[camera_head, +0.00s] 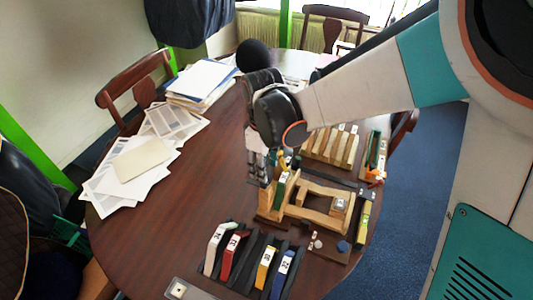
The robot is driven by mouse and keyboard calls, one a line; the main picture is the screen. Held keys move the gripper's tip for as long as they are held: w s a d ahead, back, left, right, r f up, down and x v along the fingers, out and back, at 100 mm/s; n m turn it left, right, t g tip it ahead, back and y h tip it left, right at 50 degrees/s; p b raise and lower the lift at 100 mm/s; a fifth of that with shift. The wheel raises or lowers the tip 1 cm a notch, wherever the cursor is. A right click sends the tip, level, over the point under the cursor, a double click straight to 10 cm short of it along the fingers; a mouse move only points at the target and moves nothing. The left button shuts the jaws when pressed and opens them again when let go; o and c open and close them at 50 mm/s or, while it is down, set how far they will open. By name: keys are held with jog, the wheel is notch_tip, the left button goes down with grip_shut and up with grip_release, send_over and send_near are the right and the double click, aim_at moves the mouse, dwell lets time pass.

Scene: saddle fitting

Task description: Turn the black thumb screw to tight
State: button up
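A wooden fixture (325,218) stands on the table, with a green labelled piece (280,190) upright at its left end. My gripper (260,180) points down at the left end of this fixture, close beside the green piece. Its fingertips are small and dark here, so I cannot tell whether they are open or touch anything. I cannot make out the black thumb screw; it may be hidden behind my gripper or too small to see.
In front is a black rack (246,262) with white, red, yellow and blue labelled pieces. Small pegs and a blue knob (343,246) are right of it. A wooden slotted rack (330,147) stands behind. Papers (140,160) cover the table's left; the table between is clear.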

jog(key=shift+f+b, duration=1.8)
jog(key=shift+f, duration=1.3)
grip_shut()
